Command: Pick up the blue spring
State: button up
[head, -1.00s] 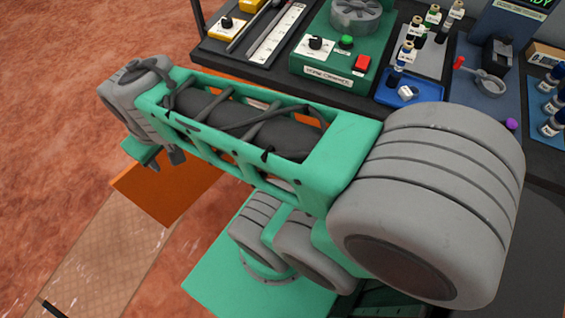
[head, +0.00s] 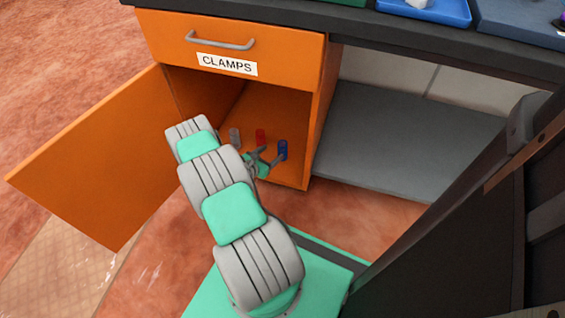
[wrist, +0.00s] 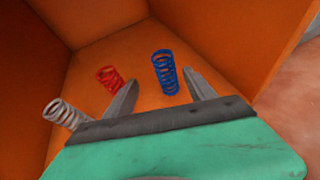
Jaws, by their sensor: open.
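The blue spring (head: 283,149) stands upright on the floor of the open orange cabinet, at the right of a row of springs. In the wrist view the blue spring (wrist: 165,73) is just beyond my gripper (wrist: 163,92), nearer the right finger, and looks untouched. My gripper (head: 266,157) is inside the cabinet, open and empty, beside the blue spring in the head view. A red spring (head: 261,136) stands left of the blue one; it also shows in the wrist view (wrist: 109,78), just left of the left finger.
A grey spring (head: 235,140) stands at the left, also in the wrist view (wrist: 64,113). The orange cabinet door (head: 85,155) is swung open. The drawer marked CLAMPS (head: 235,48) is shut above. The cabinet's right wall (head: 320,110) is close to the blue spring.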

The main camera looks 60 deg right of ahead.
aim_at(280, 150)
jog(key=b+x, duration=0.1)
jog(key=x, duration=0.1)
jog(key=b+x, duration=0.1)
jog(key=x, duration=0.2)
jog(key=s+b+x, duration=0.1)
jog(key=x, duration=0.1)
jog(key=shift+s+d+f, duration=0.1)
jog(key=shift+d+f, duration=0.05)
jog(key=shift+f, duration=0.35)
jog(key=shift+d, duration=0.25)
jog(key=shift+r, duration=0.1)
jog(key=shift+c, duration=0.4)
grip_shut()
